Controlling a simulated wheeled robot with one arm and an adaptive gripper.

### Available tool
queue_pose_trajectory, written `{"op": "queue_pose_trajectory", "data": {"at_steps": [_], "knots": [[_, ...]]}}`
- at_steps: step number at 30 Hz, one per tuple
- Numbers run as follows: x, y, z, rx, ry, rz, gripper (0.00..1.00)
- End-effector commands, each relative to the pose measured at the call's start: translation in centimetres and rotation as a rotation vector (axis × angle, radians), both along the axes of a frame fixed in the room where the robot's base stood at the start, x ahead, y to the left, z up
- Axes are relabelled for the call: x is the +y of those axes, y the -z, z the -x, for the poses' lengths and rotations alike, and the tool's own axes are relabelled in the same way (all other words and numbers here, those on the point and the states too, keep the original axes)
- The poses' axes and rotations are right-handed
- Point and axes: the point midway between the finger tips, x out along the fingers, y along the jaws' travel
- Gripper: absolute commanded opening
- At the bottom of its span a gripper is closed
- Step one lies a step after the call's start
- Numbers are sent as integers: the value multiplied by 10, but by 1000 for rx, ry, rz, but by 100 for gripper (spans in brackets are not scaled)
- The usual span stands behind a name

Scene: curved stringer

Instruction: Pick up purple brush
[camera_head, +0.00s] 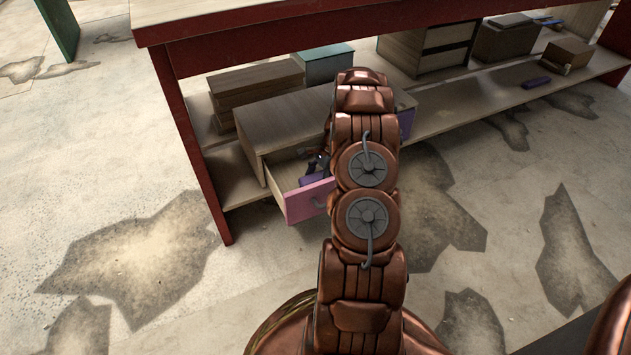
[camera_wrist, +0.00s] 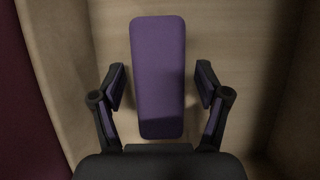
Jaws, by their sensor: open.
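The purple brush (camera_wrist: 158,60) shows in the wrist view as a long rounded purple block lying on pale wood inside the open drawer. Its bristles do not show. My gripper (camera_wrist: 161,84) is open, with one finger on each side of the brush and a visible gap on both sides. In the head view the gripper (camera_head: 321,160) reaches into the drawer with the pink front (camera_head: 306,200), mostly behind my arm. A purple patch (camera_head: 314,174) shows there beside the fingers; I cannot tell whether it is the brush.
The drawer sits in a wooden cabinet (camera_head: 285,118) on the low shelf of a red-edged workbench (camera_head: 330,40). Wooden boxes (camera_head: 255,85) stand behind it. Another purple item (camera_head: 536,82) lies farther right on the shelf. Drawer walls are close around my gripper.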

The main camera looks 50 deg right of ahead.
Motion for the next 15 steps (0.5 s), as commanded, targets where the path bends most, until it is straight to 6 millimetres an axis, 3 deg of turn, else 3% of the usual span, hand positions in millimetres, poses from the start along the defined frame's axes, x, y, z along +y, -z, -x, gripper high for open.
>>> {"op": "queue_pose_trajectory", "data": {"at_steps": [10,15], "knots": [[0,1,0,0,0,0,75],[0,1,0,0,0,0,57]]}}
